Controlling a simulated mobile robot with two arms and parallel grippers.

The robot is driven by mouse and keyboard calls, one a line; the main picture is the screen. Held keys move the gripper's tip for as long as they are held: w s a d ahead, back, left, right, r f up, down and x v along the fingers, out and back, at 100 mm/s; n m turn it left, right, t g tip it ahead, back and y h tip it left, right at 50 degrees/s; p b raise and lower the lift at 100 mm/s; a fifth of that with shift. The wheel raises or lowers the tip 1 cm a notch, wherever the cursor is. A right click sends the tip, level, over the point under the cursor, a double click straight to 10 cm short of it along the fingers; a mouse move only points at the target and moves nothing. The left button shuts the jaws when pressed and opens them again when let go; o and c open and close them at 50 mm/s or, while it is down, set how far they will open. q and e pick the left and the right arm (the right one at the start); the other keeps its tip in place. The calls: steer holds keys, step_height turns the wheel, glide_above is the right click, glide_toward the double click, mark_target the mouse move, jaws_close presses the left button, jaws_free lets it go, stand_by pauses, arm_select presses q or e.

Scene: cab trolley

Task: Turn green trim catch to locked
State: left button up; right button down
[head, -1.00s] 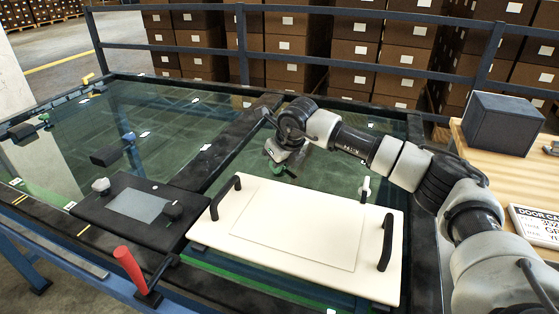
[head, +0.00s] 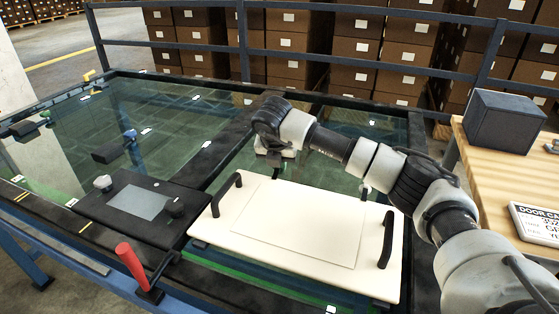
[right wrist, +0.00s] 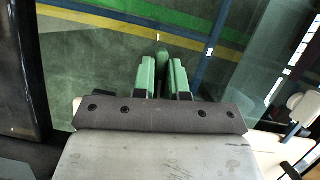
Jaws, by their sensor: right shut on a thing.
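My right gripper (head: 274,163) is over the glass behind the cream panel, at the end of the arm from the right; the arm and wrist partly hide it. In the right wrist view its two pale green fingers (right wrist: 162,78) are shut on a darker green catch (right wrist: 162,56), which stands between them. Only the catch's upper end shows there, so I cannot tell its angle against any locked mark. In the head view I cannot separate the catch from the fingers. My left gripper is not in view.
The cream panel (head: 290,222) with two black handles lies in front of the gripper. A white catch (head: 366,183) stands at its back right. A black box with a grey screen (head: 138,202) and a red lever (head: 131,265) are at left. A dark box (head: 503,122) sits on the wooden table.

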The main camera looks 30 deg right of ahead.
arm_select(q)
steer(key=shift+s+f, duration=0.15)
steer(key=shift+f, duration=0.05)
arm_select(e)
steer(key=shift+m+g+h, duration=0.3)
steer(key=shift+m, duration=0.6)
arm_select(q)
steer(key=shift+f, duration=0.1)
arm_select(e)
steer(key=c, duration=1.2)
jaws_free()
steer(key=shift+o, duration=0.2)
